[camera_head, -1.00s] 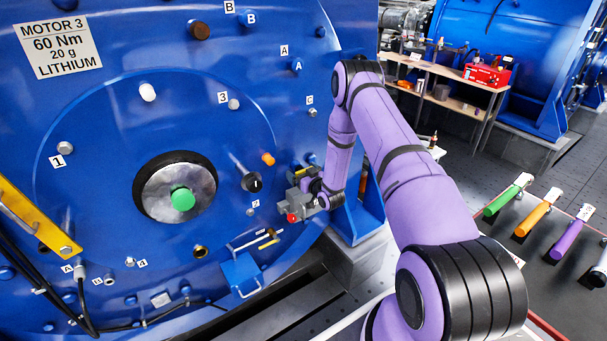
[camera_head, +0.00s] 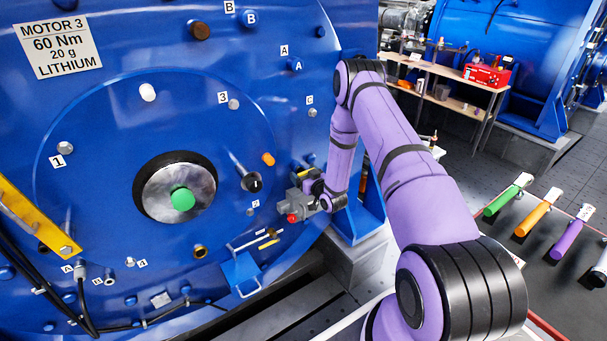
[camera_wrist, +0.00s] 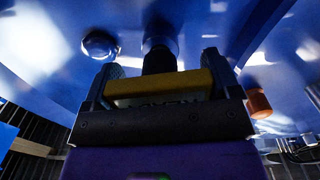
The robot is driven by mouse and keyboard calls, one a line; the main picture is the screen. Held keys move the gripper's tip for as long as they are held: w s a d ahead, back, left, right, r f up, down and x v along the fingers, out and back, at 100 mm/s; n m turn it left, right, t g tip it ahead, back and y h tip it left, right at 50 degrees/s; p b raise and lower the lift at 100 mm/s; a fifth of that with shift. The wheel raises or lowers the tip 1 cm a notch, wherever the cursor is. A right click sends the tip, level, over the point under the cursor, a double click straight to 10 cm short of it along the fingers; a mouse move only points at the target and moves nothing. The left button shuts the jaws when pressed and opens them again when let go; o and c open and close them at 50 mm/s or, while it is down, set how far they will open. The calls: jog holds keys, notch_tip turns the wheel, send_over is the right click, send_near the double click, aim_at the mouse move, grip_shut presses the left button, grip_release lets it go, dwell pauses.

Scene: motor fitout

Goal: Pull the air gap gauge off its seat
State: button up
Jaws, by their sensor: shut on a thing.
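My gripper (camera_wrist: 160,95) is shut on a yellow block with dark lettering, which I take to be the air gap gauge (camera_wrist: 150,86). One finger stands on each side of it. A black round stem (camera_wrist: 160,58) lies just beyond the block, against the blue motor face; I cannot tell whether the two are joined or apart. In the head view my gripper (camera_head: 303,200) is at the right side of the motor face. The gauge is small and mostly hidden there, and its seat cannot be made out.
An orange peg (camera_wrist: 258,103) stands close beside my gripper in the wrist view, and a round blue bolt head (camera_wrist: 100,45) is on the other side. A blue bracket (camera_head: 241,273) sits below left of my gripper. Coloured-handled tools (camera_head: 535,218) lie at the right.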

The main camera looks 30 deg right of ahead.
jog(key=shift+s, duration=2.35)
jog(key=shift+s, duration=0.15)
jog(key=s, duration=2.1)
jog(key=shift+s+d, duration=0.4)
